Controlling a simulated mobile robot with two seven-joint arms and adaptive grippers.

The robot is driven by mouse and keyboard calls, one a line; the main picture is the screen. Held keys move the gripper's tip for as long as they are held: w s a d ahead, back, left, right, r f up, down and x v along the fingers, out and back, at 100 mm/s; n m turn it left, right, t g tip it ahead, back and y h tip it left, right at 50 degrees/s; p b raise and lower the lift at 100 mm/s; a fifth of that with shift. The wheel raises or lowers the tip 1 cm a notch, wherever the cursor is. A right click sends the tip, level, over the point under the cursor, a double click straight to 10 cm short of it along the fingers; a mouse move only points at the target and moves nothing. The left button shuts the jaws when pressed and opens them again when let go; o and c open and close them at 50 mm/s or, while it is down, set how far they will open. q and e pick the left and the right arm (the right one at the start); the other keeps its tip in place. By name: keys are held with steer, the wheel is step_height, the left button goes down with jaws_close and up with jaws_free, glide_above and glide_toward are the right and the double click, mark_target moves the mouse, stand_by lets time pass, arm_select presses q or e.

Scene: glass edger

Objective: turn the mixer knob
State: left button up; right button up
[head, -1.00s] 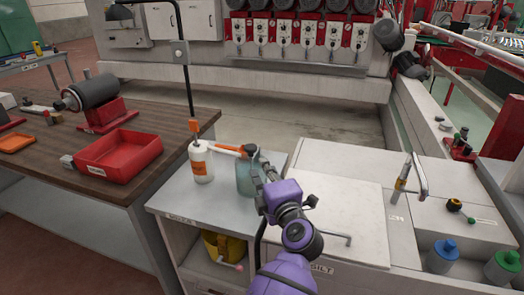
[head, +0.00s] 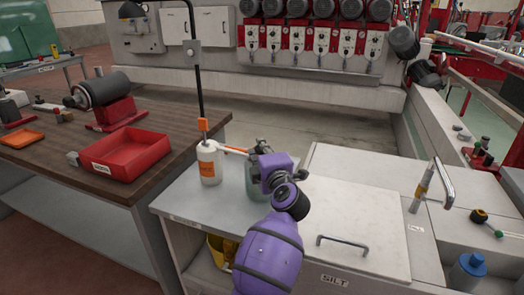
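My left gripper (head: 262,156) is at the end of the purple arm, over the grey side bench beside the white bottle with the orange label (head: 208,163). It covers most of a greenish jar (head: 250,186); whether it touches the jar is unclear. Its fingers are small and partly hidden, so their opening cannot be told. No part is clearly marked as the mixer knob. My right gripper is out of view.
A lidded box labelled SILT (head: 355,215) stands right of the arm, with a bent metal tap (head: 444,185) beyond it. A red tray (head: 128,158) lies on the wooden table at left. A thin black post (head: 197,85) rises behind the bottle.

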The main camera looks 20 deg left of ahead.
arm_select(q)
jaws_close()
steer(key=shift+d, duration=0.1)
